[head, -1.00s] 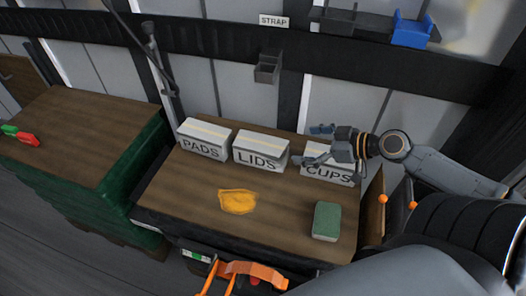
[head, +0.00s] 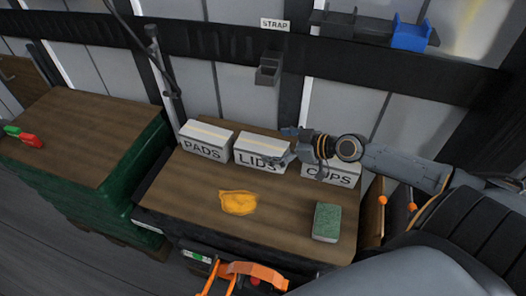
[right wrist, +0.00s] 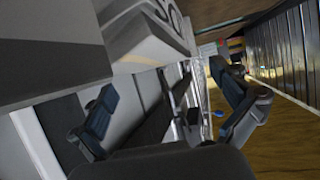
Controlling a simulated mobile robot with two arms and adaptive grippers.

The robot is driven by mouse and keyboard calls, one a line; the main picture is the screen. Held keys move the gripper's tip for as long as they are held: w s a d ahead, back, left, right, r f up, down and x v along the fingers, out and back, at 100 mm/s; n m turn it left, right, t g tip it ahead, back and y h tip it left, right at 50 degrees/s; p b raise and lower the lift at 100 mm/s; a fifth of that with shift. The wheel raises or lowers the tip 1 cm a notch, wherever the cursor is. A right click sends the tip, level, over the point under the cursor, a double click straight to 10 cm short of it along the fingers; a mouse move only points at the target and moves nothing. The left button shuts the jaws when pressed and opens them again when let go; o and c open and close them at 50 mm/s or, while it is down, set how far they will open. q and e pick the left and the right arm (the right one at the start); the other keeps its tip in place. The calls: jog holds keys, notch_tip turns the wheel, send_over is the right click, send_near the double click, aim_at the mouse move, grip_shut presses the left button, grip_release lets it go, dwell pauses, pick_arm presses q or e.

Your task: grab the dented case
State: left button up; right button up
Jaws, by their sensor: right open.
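Three white cases stand in a row along the back of the wooden top: PADS (head: 204,142), LIDS (head: 259,153) and CUPS (head: 331,174). I cannot make out a dent on any of them. My right gripper (head: 281,147) is open and empty, at the right end of the LIDS case and partly in front of it. My right arm hides the upper part of the CUPS case. In the right wrist view, the open fingers (right wrist: 170,112) have nothing between them, and a pale lettered case (right wrist: 145,35) is close at the upper left. My left gripper is not in view.
A yellow cloth (head: 238,202) and a green block (head: 326,221) lie on the wooden top (head: 185,190). An orange handle (head: 262,271) is at the front edge. A grey holder (head: 267,69) hangs on the wall behind. Another wooden top (head: 80,135) stands at left.

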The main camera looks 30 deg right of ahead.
aim_at(265, 145)
jog(key=shift+x, duration=1.6)
jog(key=c, duration=2)
jog(key=shift+r, duration=0.1)
